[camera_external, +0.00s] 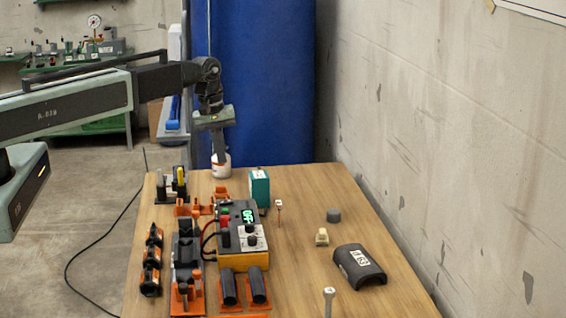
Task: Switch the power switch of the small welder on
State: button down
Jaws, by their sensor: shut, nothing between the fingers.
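The small welder (262,259) is a dark box with an orange-yellow lower part on the wooden table. Its lit green display (248,214) seems to read OFF. A white panel with dark knobs is beside the display, and red and dark parts are at its left side. I cannot tell which part is the power switch. My gripper (219,150) points down over the far end of the table, behind the welder and apart from it. It is shut and empty. Its tips are small and hard to make out against a white and orange container (221,166).
A teal box (259,188) stands behind the welder. Black clamps and orange holders crowd its left, and two black cylinders (258,286) lie in front. A dark curved pipe shell (360,267) lies at right. A wall borders the right.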

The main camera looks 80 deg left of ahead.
aim_at(229, 201)
jog(key=f+b, duration=0.3)
jog(key=w+f+b, duration=0.1)
jog(key=f+b, duration=0.2)
jog(key=f, duration=0.1)
jog(key=f+b, duration=0.4)
jog(key=shift+w+f, duration=0.25)
jog(key=shift+w, duration=0.05)
jog(key=shift+r, duration=0.1)
jog(key=shift+w+f+g, duration=0.25)
jog(key=shift+f+g, duration=0.05)
jog(key=shift+f+g+b, duration=0.1)
jog(key=shift+g+b, duration=0.2)
jog(key=shift+b, duration=0.15)
jog(key=shift+s+d, duration=0.15)
jog(key=shift+d, duration=0.05)
jog(key=shift+s, duration=0.1)
